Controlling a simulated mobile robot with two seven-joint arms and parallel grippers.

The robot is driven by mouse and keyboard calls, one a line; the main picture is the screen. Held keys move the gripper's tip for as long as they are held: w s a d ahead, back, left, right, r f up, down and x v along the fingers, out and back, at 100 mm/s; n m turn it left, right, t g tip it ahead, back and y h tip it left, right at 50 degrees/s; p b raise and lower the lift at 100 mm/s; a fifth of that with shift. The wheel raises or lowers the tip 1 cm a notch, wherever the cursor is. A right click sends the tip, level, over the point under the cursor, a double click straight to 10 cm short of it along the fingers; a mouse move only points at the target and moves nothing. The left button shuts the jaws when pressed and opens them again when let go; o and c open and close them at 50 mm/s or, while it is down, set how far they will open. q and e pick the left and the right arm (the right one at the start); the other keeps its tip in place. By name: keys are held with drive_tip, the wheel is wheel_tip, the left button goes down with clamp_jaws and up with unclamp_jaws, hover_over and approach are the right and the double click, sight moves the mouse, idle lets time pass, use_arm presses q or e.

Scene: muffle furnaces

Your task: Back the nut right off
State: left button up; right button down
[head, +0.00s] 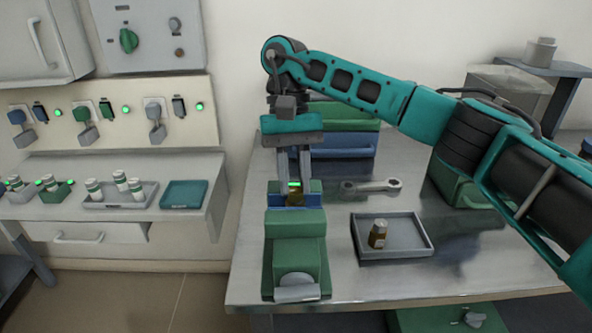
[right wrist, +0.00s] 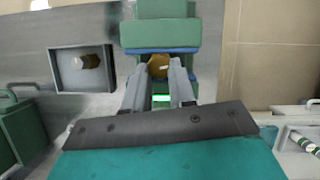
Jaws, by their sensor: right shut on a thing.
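The brass nut (right wrist: 158,66) sits at the green and blue vise-like fixture (head: 296,240) on the metal table. My right gripper (head: 294,190) points straight down over the fixture and is shut on the nut, one finger on each side, as the right wrist view (right wrist: 160,78) also shows. The thread under the nut is hidden. My left gripper is not in view.
A wrench (head: 372,186) lies behind the tray. Blue and green boxes (head: 345,146) stand at the back. A shelf with a teal tray (head: 184,194) is at the left.

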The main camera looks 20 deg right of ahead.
drive_tip(key=n+h+p, duration=0.1)
drive_tip(key=n, duration=0.2)
drive_tip(key=shift+a, duration=0.2)
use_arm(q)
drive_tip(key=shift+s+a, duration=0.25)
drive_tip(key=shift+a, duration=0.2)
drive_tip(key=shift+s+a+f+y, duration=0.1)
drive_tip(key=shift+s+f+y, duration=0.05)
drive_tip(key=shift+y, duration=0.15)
use_arm(e)
drive_tip(key=shift+n, duration=0.4)
drive_tip(key=c, duration=1.3)
unclamp_jaws()
drive_tip(key=o, duration=0.4)
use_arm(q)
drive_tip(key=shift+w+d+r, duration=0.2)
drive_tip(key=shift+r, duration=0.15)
